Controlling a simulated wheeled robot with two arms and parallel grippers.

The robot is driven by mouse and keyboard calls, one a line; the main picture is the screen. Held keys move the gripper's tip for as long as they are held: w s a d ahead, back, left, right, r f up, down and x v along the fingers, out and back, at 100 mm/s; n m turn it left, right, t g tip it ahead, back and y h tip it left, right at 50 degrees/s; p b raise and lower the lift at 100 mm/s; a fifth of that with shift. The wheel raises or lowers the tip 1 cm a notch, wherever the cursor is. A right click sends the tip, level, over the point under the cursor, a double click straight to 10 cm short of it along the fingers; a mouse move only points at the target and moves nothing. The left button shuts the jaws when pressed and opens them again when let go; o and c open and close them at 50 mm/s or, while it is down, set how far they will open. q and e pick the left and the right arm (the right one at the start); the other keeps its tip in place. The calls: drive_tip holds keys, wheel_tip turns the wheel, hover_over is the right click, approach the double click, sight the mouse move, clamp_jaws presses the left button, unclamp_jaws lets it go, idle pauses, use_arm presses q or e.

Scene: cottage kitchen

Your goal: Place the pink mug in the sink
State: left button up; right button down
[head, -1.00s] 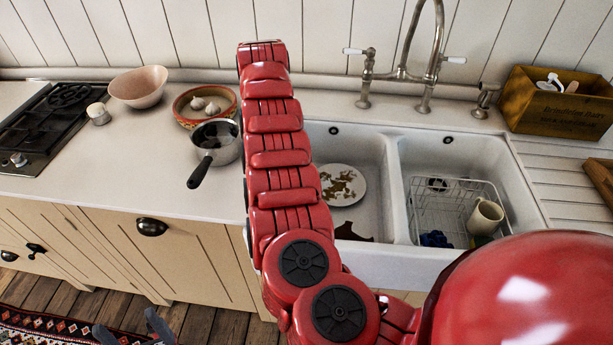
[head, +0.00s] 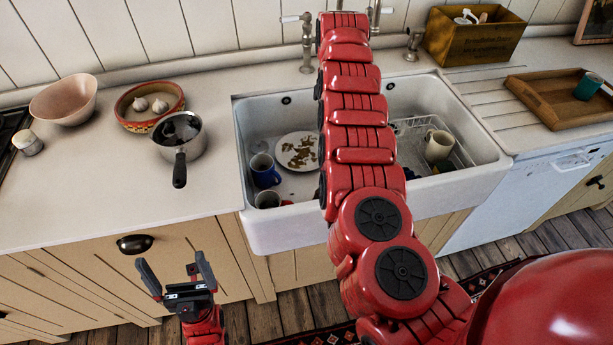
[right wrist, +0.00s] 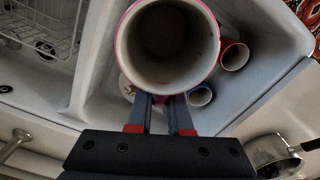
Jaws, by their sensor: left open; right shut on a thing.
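The pink mug (right wrist: 122,50) is in the right wrist view, its pink rim and pale inside facing the camera. My right gripper (right wrist: 162,108) is shut on it and holds it over the sink's left basin. In the head view my right arm hides the mug and this gripper. The white double sink (head: 285,232) is at the centre of the head view; its inner wall shows in the right wrist view (right wrist: 105,65). My left gripper (head: 178,275) is open and empty, low in front of the cabinets.
The left basin holds a stained plate (head: 297,151), a blue mug (head: 264,171) and another mug (head: 267,198). The right basin holds a wire rack and cream mug (head: 438,146). A saucepan (head: 178,138) stands left of the sink, a wooden tray (head: 550,106) right.

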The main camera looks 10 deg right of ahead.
wheel_tip(320, 180, down, 6)
drive_tip(key=f+n, duration=0.1)
drive_tip(key=n, duration=0.5)
drive_tip(key=n+p, duration=0.2)
drive_tip(key=n, duration=0.5)
hover_over(316, 196)
drive_tip(key=s, duration=0.3)
wheel_tip(316, 196, down, 8)
drive_tip(key=f, duration=0.2)
drive_tip(key=f+b, duration=0.1)
drive_tip(key=f, duration=0.1)
drive_tip(key=a+f, duration=0.1)
drive_tip(key=f, duration=0.1)
drive_tip(key=shift+f, duration=0.9)
wheel_tip(316, 196, down, 2)
drive_tip(key=shift+f, duration=0.2)
